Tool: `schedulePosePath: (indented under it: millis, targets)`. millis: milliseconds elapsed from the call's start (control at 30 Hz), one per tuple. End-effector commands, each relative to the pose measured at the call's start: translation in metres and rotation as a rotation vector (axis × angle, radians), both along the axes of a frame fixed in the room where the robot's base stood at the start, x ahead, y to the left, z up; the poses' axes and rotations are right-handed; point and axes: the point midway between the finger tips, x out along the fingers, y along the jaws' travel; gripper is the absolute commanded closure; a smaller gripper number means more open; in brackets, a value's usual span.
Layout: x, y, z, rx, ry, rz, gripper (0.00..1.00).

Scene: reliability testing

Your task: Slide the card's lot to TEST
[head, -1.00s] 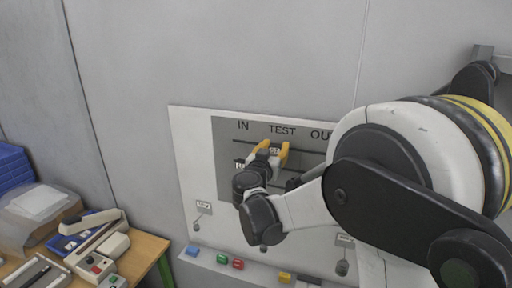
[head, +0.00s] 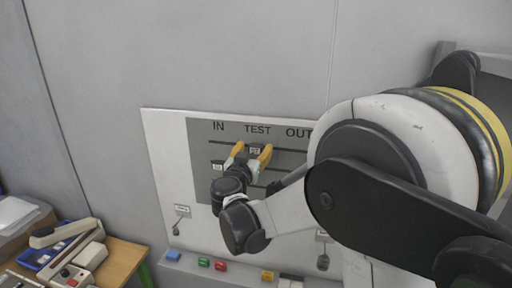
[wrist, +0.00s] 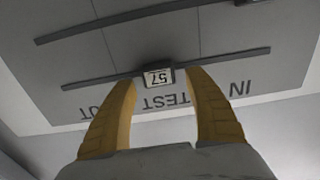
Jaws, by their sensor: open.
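The board panel (head: 203,140) on the wall carries the headings IN, TEST and OUT over horizontal rails. A small white tile reading 57 (wrist: 158,77) sits on a rail at the TEST heading (wrist: 166,101), upside down in the wrist view. It also shows in the head view (head: 255,150). My gripper (wrist: 160,80) has its two yellow fingers apart, one on each side of the tile, with gaps visible. In the head view my gripper (head: 252,152) is in front of the board below TEST. A second tile (head: 217,166) sits on a lower rail under IN; its number is unclear.
A small card (head: 182,210) hangs at the board's lower left, its text too small to read. A ledge below holds blue, green, red and yellow blocks (head: 220,265). A wooden table (head: 124,262) with equipment stands at the lower left.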

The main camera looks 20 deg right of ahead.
Motion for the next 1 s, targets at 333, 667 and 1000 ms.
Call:
schedulePosePath:
  millis: [333,667,1000]
  targets:
    - [-0.062,0.045,0.0,0.0,0.0,0.003,0.39]
    - [-0.083,0.06,0.0,0.0,0.0,0.0,0.39]
    - [-0.091,0.05,-0.014,0.009,0.048,-0.012,0.39]
